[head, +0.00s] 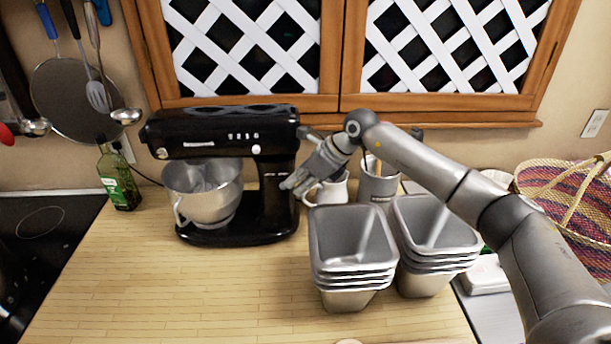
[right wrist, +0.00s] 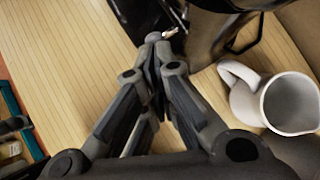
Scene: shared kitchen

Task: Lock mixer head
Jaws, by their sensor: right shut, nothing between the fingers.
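The black stand mixer (head: 225,133) stands on the wooden counter with its head down and level over a steel bowl (head: 203,190). My right gripper (head: 288,187) reaches in from the right to the right side of the mixer's column. Its fingertips are close to the column, partway up. In the right wrist view the fingers (right wrist: 154,42) are shut and empty. A small metallic lever-like piece (right wrist: 169,33) shows just past the tips, beside the dark mixer body. I cannot tell whether the tips touch it. My left gripper is out of view.
A white jug (head: 331,189) stands close behind and below my right gripper; it also shows in the wrist view (right wrist: 290,103). Stacked metal tins (head: 352,255) stand in front. A grey crock (head: 378,181) is behind them. The counter's front left is clear.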

